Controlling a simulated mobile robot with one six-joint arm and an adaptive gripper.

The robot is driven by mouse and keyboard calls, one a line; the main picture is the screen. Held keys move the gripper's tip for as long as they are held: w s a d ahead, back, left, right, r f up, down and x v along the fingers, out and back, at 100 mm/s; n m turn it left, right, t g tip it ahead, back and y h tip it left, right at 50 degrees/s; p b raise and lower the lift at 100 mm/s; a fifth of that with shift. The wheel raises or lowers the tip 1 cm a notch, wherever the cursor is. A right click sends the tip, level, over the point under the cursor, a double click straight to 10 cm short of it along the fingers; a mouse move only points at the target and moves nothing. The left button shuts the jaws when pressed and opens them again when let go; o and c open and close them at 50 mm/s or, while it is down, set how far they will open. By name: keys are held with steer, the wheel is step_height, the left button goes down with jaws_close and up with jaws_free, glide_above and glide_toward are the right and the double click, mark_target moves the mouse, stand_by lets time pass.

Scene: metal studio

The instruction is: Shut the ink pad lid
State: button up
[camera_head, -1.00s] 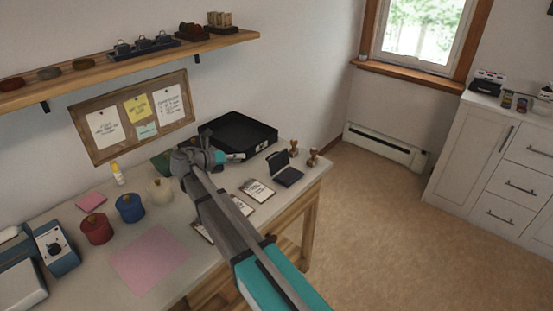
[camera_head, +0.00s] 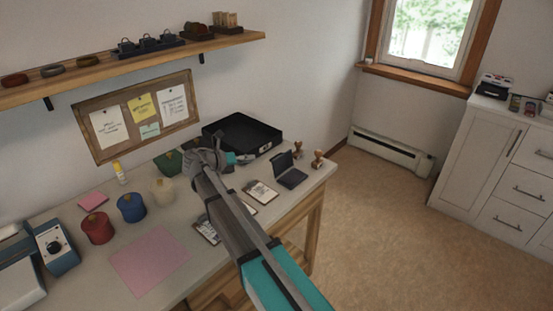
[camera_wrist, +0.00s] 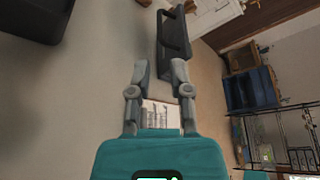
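The ink pad is a dark case at the right end of the desk; its base (camera_head: 293,178) lies flat and its lid (camera_head: 283,160) stands raised, so it is open. In the wrist view the dark ink pad (camera_wrist: 175,38) lies just beyond my fingertips, slightly right of centre. My gripper (camera_wrist: 161,68) is open and empty, with its two fingers apart and a gap between them and the case. In the head view my gripper (camera_head: 243,159) hangs over the desk left of the ink pad; its fingertips are too small to make out clearly.
Two wooden stamps (camera_head: 318,159) stand right of the ink pad near the desk edge. Red (camera_head: 98,228), blue (camera_head: 131,208) and cream jars (camera_head: 162,190) stand to the left.

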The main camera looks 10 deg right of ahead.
mark_target(276, 156)
steer(key=b+x, duration=0.2)
steer(key=x, duration=0.9)
steer(key=shift+d+b, duration=0.15)
steer(key=shift+b, duration=0.25)
jaws_close()
